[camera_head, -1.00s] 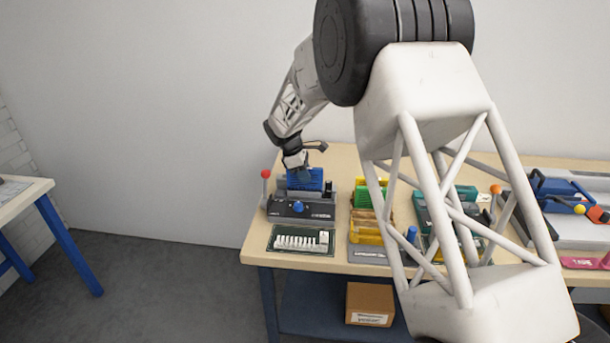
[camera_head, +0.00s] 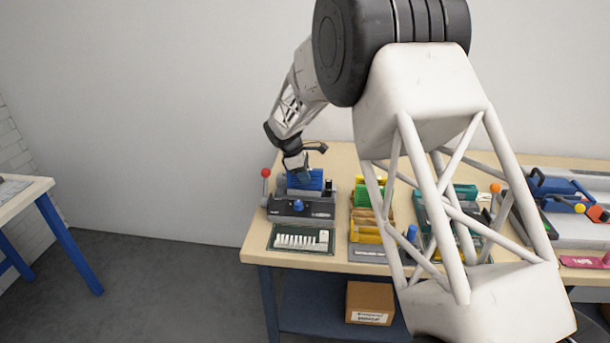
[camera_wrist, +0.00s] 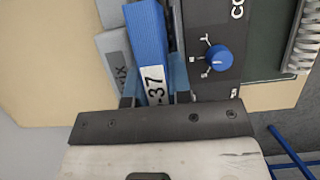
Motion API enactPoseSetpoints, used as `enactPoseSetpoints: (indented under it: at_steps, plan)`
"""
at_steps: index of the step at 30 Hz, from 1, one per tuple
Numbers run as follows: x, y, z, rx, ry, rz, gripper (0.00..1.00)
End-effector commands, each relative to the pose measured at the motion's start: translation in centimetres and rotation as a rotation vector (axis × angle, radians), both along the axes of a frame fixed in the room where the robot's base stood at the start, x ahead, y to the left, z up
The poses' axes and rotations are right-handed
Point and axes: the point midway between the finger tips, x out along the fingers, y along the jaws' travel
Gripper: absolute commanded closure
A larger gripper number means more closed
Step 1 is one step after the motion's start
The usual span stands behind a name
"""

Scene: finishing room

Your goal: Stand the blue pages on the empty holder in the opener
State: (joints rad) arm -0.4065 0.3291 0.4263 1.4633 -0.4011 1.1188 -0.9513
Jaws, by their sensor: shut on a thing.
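The blue pages (camera_head: 305,180) stand in the grey opener machine (camera_head: 301,207) at the left end of the bench, seen in the head view. In the wrist view the blue pages (camera_wrist: 147,40) run up from between the fingers, with a white label ending in "37". My gripper (camera_wrist: 154,90) is shut on the blue pages, one finger on each side. The opener's dark front with its blue knob (camera_wrist: 219,57) lies just to the right in the wrist view. The holder beneath the pages is hidden, so I cannot tell whether they rest on it.
A green tray with white comb pieces (camera_head: 302,238) lies in front of the opener. A rack with yellow and green blocks (camera_head: 365,205) stands to its right. A red-knobbed lever (camera_head: 266,174) rises at the opener's left. Bare bench shows behind.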

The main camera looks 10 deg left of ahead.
Motion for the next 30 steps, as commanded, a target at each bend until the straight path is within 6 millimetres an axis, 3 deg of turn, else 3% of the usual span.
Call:
enactPoseSetpoints:
  at_steps: [7,8,10,20,30]
  plan:
    - [0.0,0.0,-0.3,0.0,0.0,0.0,1.0]
    - [0.0,0.0,-0.3,0.0,0.0,0.0,0.8]
    - [0.0,0.0,-0.3,0.0,0.0,0.0,0.7]
    - [0.0,0.0,-0.3,0.0,0.0,0.0,0.7]
    - [0.0,0.7,1.2,0.001,-0.001,0.0,0.7]
